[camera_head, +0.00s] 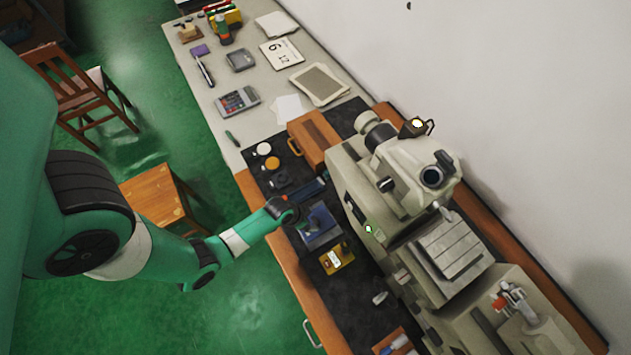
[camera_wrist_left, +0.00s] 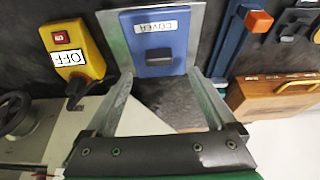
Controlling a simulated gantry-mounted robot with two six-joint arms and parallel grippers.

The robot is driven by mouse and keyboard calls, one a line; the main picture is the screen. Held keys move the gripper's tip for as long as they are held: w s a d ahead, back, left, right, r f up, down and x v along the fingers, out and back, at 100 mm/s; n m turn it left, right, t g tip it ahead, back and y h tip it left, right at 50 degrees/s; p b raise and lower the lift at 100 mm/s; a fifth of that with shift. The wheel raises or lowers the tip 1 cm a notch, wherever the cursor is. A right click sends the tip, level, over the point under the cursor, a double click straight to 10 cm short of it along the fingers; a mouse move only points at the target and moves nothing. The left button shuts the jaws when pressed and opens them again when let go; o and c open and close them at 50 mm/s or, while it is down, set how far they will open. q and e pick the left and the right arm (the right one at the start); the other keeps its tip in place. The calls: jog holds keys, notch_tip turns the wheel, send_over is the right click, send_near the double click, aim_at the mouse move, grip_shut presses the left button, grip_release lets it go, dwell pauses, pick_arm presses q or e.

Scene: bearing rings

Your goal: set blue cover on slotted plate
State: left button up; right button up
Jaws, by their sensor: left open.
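In the head view the blue cover (camera_head: 318,218) is just beyond my left arm's end. My left gripper (camera_wrist_left: 162,76) is open and empty, its two fingertips spread at the near side of the cover, one near each near corner. I cannot tell whether they touch the cover or the plate. My right gripper is not in view.
On the other side are a dark blue part (camera_wrist_left: 238,35), an orange block (camera_wrist_left: 259,20) and a wooden box (camera_wrist_left: 275,97). A large beige machine (camera_head: 400,205) stands close behind on the bench.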

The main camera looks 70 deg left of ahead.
aim_at(315, 220)
pick_arm(q)
jog(key=shift+b+x, duration=0.85)
jog(key=shift+x, duration=1.85)
jog(key=shift+d, duration=0.1)
jog(key=shift+r, duration=0.1)
grip_shut()
